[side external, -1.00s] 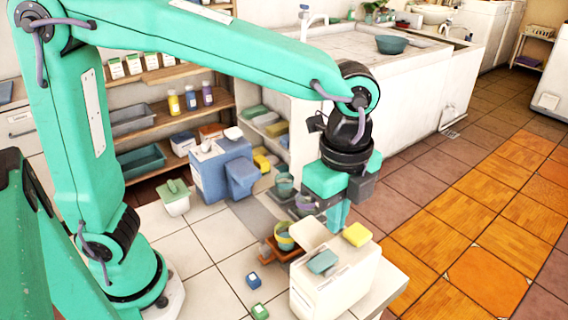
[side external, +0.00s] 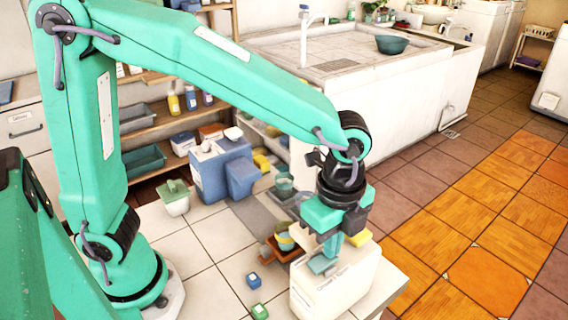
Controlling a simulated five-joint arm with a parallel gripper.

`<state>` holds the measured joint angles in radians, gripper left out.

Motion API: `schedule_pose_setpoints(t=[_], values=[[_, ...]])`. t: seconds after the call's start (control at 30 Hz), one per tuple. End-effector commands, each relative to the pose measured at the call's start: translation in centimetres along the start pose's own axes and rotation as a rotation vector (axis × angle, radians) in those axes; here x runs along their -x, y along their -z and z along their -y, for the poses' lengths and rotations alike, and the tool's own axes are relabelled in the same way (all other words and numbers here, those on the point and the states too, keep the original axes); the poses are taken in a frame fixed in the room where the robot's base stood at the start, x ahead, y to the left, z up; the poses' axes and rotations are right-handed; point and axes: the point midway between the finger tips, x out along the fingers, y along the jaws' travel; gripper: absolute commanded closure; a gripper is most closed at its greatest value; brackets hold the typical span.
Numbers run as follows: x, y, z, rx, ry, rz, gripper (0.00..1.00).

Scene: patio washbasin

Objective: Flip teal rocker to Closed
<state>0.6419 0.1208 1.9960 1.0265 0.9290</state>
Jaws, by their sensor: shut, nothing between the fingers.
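The teal rocker (side external: 321,264) sits on top of a cream box (side external: 336,289) with small lettering on its front, at the lower middle of the side external view. My gripper (side external: 332,246) is shut and empty, pointing down just above the rocker. Its fingertips are at or very near the rocker's far right part; I cannot tell whether they touch. The gripper hides part of the rocker and the box top, so the rocker's tilt is hard to tell.
A brown tray (side external: 281,254) with stacked bowls (side external: 285,241) stands just left of the box. Small blue (side external: 253,280) and green (side external: 260,311) blocks lie on the pale tiles. A blue box (side external: 222,170) and a lidded pot (side external: 174,198) stand further back. The tiles at front left are clear.

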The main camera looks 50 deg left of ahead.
Motion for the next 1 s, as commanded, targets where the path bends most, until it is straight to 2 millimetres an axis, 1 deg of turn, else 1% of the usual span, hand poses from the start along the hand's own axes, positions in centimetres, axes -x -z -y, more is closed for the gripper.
schedule_pose_setpoints(t=[0.17,0.47,1.0], values=[[-0.3,0.0,0.2,-0.002,-0.027,0.020,1.00],[-0.2,0.0,0.1,-0.002,-0.025,0.018,1.00],[0.4,0.0,-1.3,-0.002,-0.024,0.019,1.00]])
